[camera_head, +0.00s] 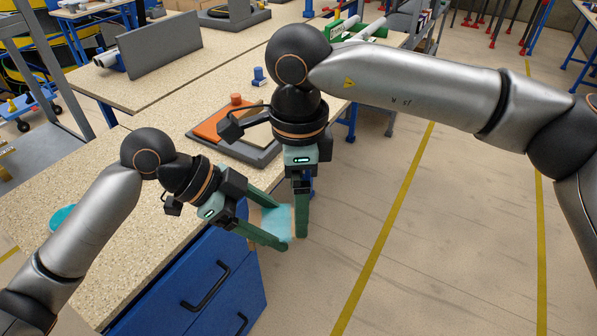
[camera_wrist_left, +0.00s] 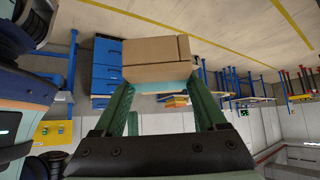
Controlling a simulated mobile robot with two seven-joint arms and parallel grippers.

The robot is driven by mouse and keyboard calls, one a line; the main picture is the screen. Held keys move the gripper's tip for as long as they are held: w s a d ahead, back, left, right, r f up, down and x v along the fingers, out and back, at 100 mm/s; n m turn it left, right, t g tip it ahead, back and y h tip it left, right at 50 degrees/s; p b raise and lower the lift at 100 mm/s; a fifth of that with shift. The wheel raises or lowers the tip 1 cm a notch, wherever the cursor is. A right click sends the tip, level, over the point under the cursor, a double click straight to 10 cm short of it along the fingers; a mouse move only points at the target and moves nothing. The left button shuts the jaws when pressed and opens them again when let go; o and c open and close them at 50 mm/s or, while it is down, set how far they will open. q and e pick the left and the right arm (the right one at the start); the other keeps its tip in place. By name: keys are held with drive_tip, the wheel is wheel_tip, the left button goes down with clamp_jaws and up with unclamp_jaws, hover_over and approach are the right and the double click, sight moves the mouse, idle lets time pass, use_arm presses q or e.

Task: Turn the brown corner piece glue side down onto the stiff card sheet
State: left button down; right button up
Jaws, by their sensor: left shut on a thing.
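The brown corner piece (camera_wrist_left: 155,55) shows in the left wrist view as a folded brown shape with a light blue face (camera_wrist_left: 165,86) toward my left gripper (camera_wrist_left: 162,90). In the head view its light blue face (camera_head: 276,222) shows between the green fingers of my left gripper (camera_head: 284,228), which is shut on it in front of the bench edge. My right gripper (camera_head: 302,234) points down right beside the piece; its fingers overlap edge-on, so its opening is unclear. An orange flat sheet (camera_head: 212,127) lies in a grey frame on the bench; I cannot tell whether it is the card sheet.
The speckled bench top (camera_head: 110,190) is mostly clear at left, with a light blue round thing (camera_head: 62,217) behind my left arm. A blue drawer unit (camera_head: 200,290) stands below the bench edge. A blue knob (camera_head: 258,76) stands behind the frame. The floor at right is open.

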wheel_tip(320, 180, down, 6)
drive_tip(key=shift+r, duration=0.15)
drive_tip(key=shift+c, duration=0.2)
use_arm(q)
drive_tip(key=shift+s, duration=0.1)
use_arm(e)
drive_tip(key=c, duration=1.2)
use_arm(q)
unclamp_jaws()
use_arm(e)
drive_tip(key=shift+c, duration=0.2)
